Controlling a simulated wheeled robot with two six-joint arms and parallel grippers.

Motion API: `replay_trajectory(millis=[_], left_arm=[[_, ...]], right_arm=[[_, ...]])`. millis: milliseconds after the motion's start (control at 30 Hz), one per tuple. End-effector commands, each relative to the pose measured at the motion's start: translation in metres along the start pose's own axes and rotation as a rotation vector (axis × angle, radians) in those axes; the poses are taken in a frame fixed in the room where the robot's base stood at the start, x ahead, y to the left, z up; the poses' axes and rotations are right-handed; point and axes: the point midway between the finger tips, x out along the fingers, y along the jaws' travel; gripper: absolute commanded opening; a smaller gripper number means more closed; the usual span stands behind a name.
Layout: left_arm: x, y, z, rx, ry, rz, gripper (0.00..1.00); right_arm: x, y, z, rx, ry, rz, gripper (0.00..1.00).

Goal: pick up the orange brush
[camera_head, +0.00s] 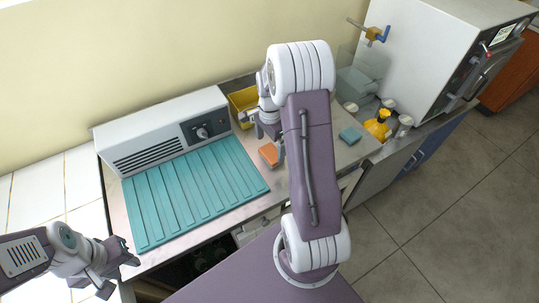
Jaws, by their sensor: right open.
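The orange brush (268,154) shows as a small orange block on the counter, just right of the teal ribbed mat. Part of its right side is covered by my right gripper and arm. My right gripper (270,140) is open, with its fingers pointing down just above and beside the brush. I cannot tell whether a finger touches it. My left gripper (117,272) is at the lower left, open and empty, far from the brush.
The teal mat (190,195) lies before a white unit with a knob (165,130). A yellow bin (243,102) stands behind my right gripper. To the right are a teal block (350,135), a yellow bottle (377,125), small jars and a large white incubator (435,55).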

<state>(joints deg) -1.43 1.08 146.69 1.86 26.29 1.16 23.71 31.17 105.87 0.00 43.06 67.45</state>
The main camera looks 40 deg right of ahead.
Motion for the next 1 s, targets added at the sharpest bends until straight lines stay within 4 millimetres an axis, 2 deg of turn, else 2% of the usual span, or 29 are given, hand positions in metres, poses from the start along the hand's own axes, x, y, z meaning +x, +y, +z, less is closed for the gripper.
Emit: replay_trajectory(millis=[200, 467, 733, 933, 967, 1000], left_arm=[[-0.001, 0.0, 0.0, 0.0, 0.0, 0.0, 0.36], [-0.003, 0.0, 0.0, 0.0, 0.0, 0.0, 0.36], [-0.003, 0.0, 0.0, 0.0, 0.0, 0.0, 0.36], [-0.003, 0.0, 0.0, 0.0, 0.0, 0.0, 0.36], [-0.003, 0.0, 0.0, 0.0, 0.0, 0.0, 0.36], [-0.003, 0.0, 0.0, 0.0, 0.0, 0.0, 0.36]], right_arm=[[0.011, -0.001, -0.001, 0.0, 0.0, 0.0, 1.0], [0.054, -0.005, -0.005, -0.001, -0.001, 0.002, 1.0], [0.058, -0.006, -0.005, -0.001, 0.001, -0.002, 1.0], [0.058, -0.006, -0.005, -0.001, 0.001, -0.002, 0.44], [0.058, -0.006, -0.005, -0.001, 0.001, -0.002, 0.39], [0.058, -0.006, -0.005, -0.001, 0.001, -0.002, 0.39]])
